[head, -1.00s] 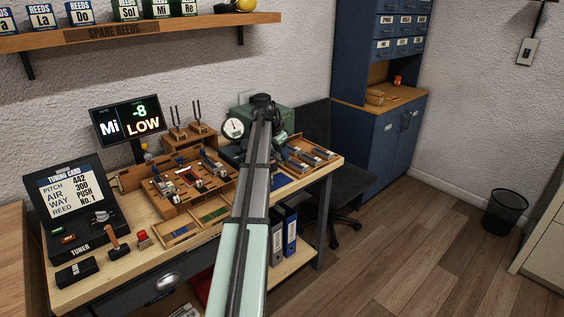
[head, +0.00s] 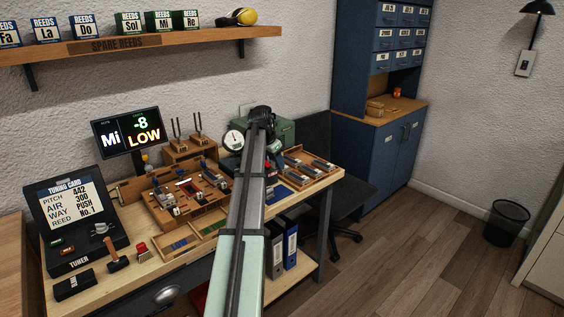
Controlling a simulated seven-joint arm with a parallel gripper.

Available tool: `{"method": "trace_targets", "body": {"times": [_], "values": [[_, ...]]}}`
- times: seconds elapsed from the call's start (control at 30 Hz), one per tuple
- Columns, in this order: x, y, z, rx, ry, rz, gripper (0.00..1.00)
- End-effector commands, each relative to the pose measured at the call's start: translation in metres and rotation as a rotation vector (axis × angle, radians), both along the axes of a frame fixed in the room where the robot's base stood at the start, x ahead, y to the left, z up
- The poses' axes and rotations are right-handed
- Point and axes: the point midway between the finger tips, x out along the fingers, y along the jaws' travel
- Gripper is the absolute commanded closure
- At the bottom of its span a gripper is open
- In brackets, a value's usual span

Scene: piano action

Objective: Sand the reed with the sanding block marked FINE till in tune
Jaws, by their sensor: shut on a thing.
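The tuner display (head: 127,131) reads Mi, -8 and LOW. The wooden reed work tray (head: 213,218) holds several small metal and red parts, too small to tell which is the reed. A shallow wooden tray (head: 163,258) in front of it holds blue and green strips. I cannot make out any block marked FINE. My arm reaches from the bottom over the bench, its wrist near the round dial gauge. My gripper's fingers are hidden behind my arm, so what they hold does not show.
The tuner case (head: 82,262) with its tuning card (head: 73,202) stands at the left. Another parts tray (head: 308,171) is at the right.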

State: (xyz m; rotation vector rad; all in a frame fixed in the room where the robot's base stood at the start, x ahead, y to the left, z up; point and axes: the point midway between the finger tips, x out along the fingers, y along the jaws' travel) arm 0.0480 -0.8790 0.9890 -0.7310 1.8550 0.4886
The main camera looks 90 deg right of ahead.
Motion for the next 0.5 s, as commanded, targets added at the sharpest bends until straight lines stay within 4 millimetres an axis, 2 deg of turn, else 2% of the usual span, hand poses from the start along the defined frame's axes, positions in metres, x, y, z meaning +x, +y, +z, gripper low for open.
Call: {"method": "trace_targets", "body": {"times": [0.27, 0.5], "values": [[0.1, 0.023, 0.012, 0.006, -0.004, 0.009, 0.93], [0.187, 0.055, 0.022, 0.008, -0.005, 0.01, 0.93]]}}
